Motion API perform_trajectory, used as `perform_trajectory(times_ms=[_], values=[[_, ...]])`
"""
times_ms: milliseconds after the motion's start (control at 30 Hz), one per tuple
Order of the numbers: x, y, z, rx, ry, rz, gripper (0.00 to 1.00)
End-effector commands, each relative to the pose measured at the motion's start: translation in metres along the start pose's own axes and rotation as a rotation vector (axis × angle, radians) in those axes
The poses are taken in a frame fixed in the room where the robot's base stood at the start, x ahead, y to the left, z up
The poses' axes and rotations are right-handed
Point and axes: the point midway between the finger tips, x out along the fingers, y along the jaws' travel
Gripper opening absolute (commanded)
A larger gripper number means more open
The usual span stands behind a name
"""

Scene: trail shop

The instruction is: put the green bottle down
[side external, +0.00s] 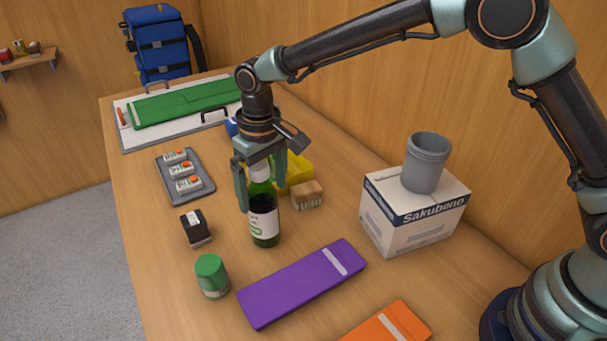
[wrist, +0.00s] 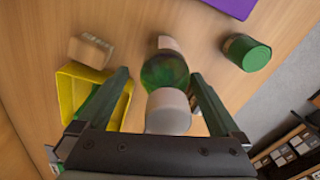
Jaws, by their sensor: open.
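The green bottle (side external: 264,219) stands upright on the wooden table in the side external view, with a white label and a pale top. My gripper (side external: 261,190) is above it, its fingers on either side of the bottle's upper part. The fingers are open. In the wrist view the bottle (wrist: 165,72) shows from above between the fingers of my gripper (wrist: 162,82), with visible gaps on both sides. The bottle's neck is partly hidden by the fingers in the side external view.
A cardboard box (side external: 307,195) and yellow bin (side external: 297,172) are close behind the bottle. A green-lidded jar (side external: 211,276), black-topped block (side external: 195,228) and purple case (side external: 302,283) lie nearer. A white carton (side external: 412,220) bearing a grey cup (side external: 426,162) stands right.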

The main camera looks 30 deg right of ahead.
Motion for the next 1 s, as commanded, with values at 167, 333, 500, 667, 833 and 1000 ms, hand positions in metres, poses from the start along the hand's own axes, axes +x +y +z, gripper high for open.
perform_trajectory(times_ms=[167, 333, 500, 667, 833, 1000], values=[[-0.019, -0.001, -0.001, 0.0, 0.005, -0.001, 1.0], [-0.053, -0.003, -0.001, 0.0, 0.008, -0.002, 1.0], [-0.087, -0.005, 0.0, 0.0, 0.005, -0.002, 1.0], [-0.11, -0.006, 0.001, 0.0, 0.003, -0.001, 1.0], [-0.122, -0.004, 0.002, 0.003, 0.004, -0.001, 1.0], [-0.143, 0.024, 0.013, 0.029, 0.046, -0.009, 1.0]])
